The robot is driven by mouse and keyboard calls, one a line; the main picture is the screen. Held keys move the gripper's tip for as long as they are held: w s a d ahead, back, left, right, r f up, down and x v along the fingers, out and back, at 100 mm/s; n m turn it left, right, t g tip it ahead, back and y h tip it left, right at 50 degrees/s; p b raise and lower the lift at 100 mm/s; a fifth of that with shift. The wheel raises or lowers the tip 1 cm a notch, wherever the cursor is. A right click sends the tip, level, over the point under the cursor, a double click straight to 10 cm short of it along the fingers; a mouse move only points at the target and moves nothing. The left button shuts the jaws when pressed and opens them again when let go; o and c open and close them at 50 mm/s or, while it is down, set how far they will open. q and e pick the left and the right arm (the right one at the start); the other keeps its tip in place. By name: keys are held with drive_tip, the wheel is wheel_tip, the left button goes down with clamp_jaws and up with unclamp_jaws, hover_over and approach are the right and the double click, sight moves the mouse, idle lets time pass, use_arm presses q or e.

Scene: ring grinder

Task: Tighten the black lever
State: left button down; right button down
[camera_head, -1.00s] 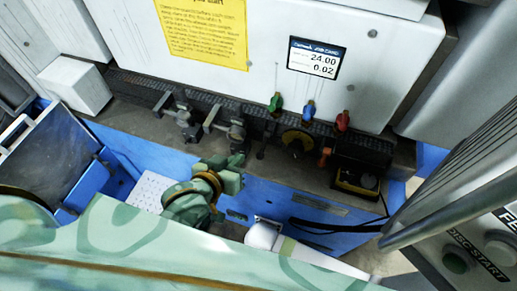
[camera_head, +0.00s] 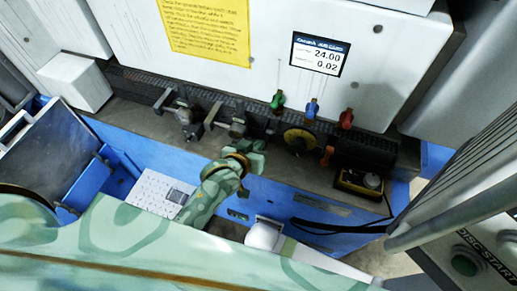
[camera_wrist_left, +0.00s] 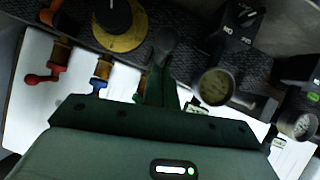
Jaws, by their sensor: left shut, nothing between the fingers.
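The black lever (camera_wrist_left: 165,42) shows in the left wrist view as a dark rounded knob just beyond my fingertips. In the head view, a dark upright part that looks like this lever (camera_head: 270,131) stands between a gauge fitting and the yellow dial. My left gripper (camera_head: 256,152) is in front of it, over the front edge of the machine ledge. In the left wrist view my left gripper (camera_wrist_left: 163,80) is shut and empty, its tips close to the knob; whether they touch cannot be told. My right gripper is not in view.
A yellow dial (camera_head: 299,140) and green (camera_head: 277,101), blue (camera_head: 311,109) and red (camera_head: 346,118) valves stand along the ledge. Gauge fittings (camera_head: 237,128) are to the left. A yellow-black box (camera_head: 361,182) is at right. The blue front panel (camera_head: 285,203) lies below.

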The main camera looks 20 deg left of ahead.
use_arm(q)
drive_tip(key=shift+w+d+f, duration=0.15)
drive_tip(key=shift+f, duration=0.55)
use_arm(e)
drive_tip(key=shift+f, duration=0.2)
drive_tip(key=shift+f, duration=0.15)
